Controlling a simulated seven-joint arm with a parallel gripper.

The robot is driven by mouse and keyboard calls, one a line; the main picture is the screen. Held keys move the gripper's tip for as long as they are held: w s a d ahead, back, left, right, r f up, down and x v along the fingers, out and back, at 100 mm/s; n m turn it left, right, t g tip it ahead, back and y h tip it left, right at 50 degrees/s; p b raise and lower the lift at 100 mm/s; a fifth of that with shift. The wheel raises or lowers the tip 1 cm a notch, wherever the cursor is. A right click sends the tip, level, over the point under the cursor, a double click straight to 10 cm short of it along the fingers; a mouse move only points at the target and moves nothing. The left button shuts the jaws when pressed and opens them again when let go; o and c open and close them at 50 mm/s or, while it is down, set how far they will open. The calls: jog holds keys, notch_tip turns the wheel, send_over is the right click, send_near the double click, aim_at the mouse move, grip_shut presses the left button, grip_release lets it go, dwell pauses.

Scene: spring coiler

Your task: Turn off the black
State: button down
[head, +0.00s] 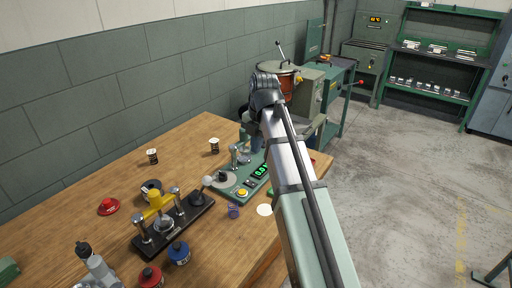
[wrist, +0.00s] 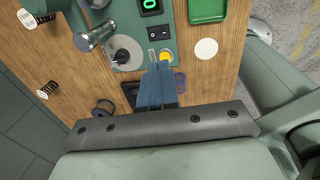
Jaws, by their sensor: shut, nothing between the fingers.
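The green spring coiler panel (head: 235,190) lies on the wooden table. In the wrist view, a black rocker switch (wrist: 159,32) sits on this panel, below the lit green display (wrist: 151,5). A yellow button (wrist: 166,56) is below the switch, and a black rotary knob (wrist: 122,56) is to its left. My gripper (wrist: 162,66) is shut and empty, with its blue fingers pointing at the panel. Its tips appear just beside the yellow button, below the switch. Their height above the panel is hard to tell. In the head view my arm hides part of the panel's right side.
A metal lever post (wrist: 97,36) rises left of the switch. A green tray (wrist: 207,10) and a white disc (wrist: 206,48) are to the right. A black fixture with a yellow part (head: 157,203), bottles and cups stand on the table.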

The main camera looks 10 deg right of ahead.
aim_at(248, 181)
jog(key=shift+w+a, duration=0.5)
jog(key=f, duration=0.4)
jog(key=a+f, duration=0.1)
jog(key=f, duration=0.4)
jog(key=w+f, duration=0.1)
jog(key=f, duration=0.4)
jog(key=shift+w+a, duration=0.1)
jog(key=shift+a, duration=0.05)
dwell(0.4)
